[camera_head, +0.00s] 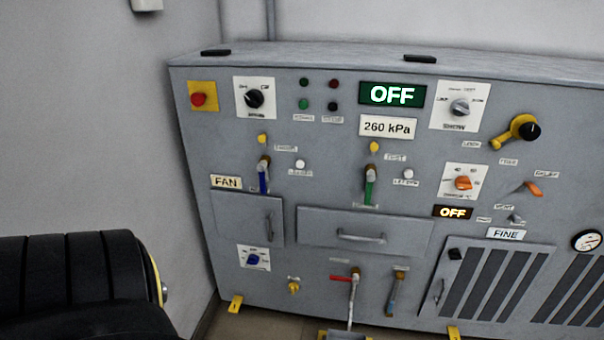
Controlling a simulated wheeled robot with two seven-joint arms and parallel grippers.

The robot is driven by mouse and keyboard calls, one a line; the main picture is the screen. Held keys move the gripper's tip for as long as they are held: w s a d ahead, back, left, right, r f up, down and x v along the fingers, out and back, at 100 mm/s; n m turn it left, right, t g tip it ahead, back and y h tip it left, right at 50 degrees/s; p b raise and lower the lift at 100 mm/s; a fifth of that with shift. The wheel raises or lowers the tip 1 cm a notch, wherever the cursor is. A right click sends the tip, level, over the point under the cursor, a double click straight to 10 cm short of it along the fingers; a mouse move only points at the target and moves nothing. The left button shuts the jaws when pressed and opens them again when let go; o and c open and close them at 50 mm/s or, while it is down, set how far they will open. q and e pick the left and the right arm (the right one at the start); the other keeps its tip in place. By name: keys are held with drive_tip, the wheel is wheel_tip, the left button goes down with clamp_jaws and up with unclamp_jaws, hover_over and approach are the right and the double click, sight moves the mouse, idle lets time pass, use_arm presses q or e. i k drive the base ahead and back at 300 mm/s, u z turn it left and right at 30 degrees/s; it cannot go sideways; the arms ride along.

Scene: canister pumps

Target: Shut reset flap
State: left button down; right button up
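A grey cabinet front fills most of the head view. No label that I can read names a reset flap, so I cannot tell for sure which part it is. A small grey door (240,218) with a handle on its right sits under the FAN label (226,182) and looks flush. A wide grey drawer-like panel (330,222) with a bar handle is right of it and looks closed. A slatted panel (487,285) with a handle and a black latch (455,254) is at the lower right.
Levers with blue (263,178) and green (370,188) grips stick out mid-panel. A red-handled valve (344,278) and a yellow-black crank (517,132) also protrude. Displays read OFF (392,94) and OFF (452,212). A wall (100,130) stands to the left.

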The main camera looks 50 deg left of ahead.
sight(248, 218)
drive_tip(key=u, duration=0.4)
drive_tip(key=i, duration=1)
drive_tip(key=u, duration=0.75)
